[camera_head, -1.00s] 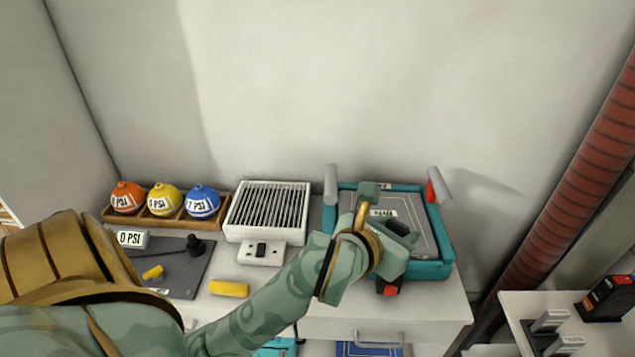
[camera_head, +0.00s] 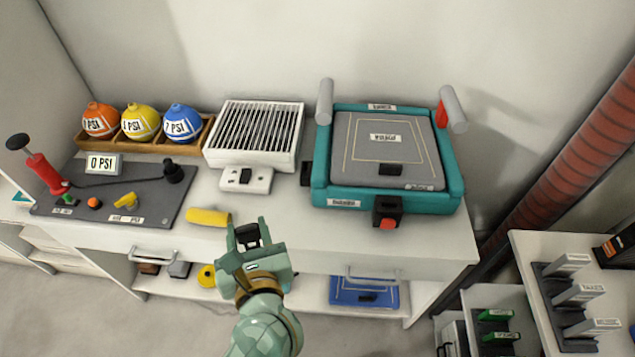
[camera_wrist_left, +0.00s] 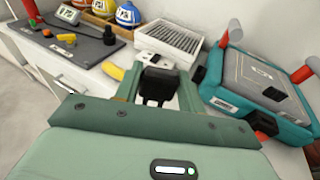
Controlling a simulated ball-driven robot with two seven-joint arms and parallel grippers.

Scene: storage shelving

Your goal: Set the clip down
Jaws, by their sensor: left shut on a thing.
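My left gripper (camera_head: 247,240) is shut on a black clip (camera_head: 248,234) in front of the white counter, near its front edge. In the left wrist view the black clip (camera_wrist_left: 158,86) shows between the two green fingers of my left gripper (camera_wrist_left: 157,88). The clip appears above the level of the counter top, apart from it; its lower part is hard to make out. My right gripper is not in view.
A teal frame (camera_head: 455,185) with a grey pad stands on the counter (camera_head: 270,225) at right. A yellow piece (camera_head: 208,217), a white switch box (camera_head: 246,180), a slatted white box (camera_head: 255,133) and a dark board (camera_head: 150,205) lie left. Bare counter lies between.

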